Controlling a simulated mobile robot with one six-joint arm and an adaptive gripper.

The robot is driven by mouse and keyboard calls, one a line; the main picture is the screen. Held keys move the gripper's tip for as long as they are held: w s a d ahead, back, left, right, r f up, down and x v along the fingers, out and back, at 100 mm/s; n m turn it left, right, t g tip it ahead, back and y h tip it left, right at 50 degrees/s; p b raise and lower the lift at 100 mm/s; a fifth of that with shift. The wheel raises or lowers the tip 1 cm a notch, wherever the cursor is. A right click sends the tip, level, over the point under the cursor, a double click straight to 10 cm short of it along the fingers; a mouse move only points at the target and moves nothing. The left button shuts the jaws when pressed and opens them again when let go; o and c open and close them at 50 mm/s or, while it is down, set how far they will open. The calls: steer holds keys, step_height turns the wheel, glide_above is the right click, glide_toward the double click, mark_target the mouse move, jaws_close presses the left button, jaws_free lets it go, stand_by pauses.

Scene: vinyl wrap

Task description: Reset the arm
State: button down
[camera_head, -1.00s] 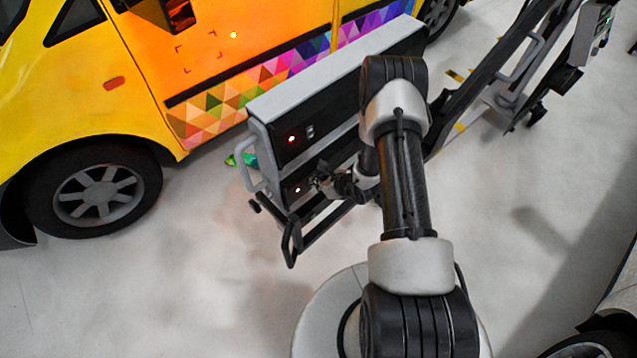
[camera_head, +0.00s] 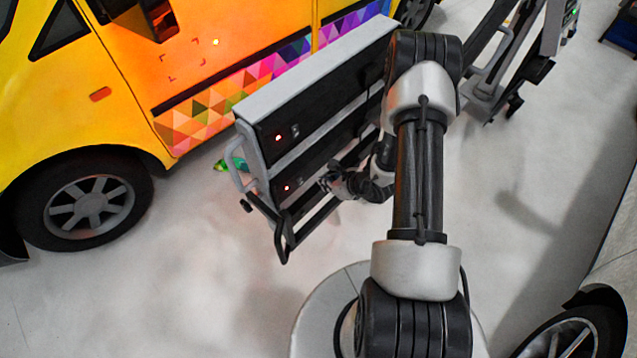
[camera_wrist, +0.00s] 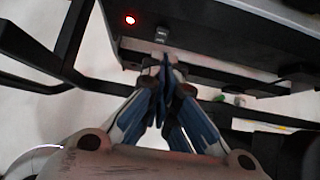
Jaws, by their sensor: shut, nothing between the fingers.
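My arm (camera_head: 418,175) reaches forward from my base, bent at the elbow. My gripper (camera_head: 326,181) is at its far end, beside the lower part of a dark wheeled lamp panel. In the wrist view the blue-grey fingers of my gripper (camera_wrist: 165,68) meet at their tips and hold nothing. A small switch on the panel shows just beyond the tips. I cannot tell whether they touch the panel.
The lamp panel (camera_head: 325,85), with red lights and a grey frame, stands close to a yellow-orange van (camera_head: 90,100). A dark wheel (camera_head: 570,335) of another vehicle is at the lower right. Grey floor right of my arm is largely clear.

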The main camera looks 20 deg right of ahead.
steer(key=shift+v, duration=0.85)
steer(key=shift+r, duration=0.1)
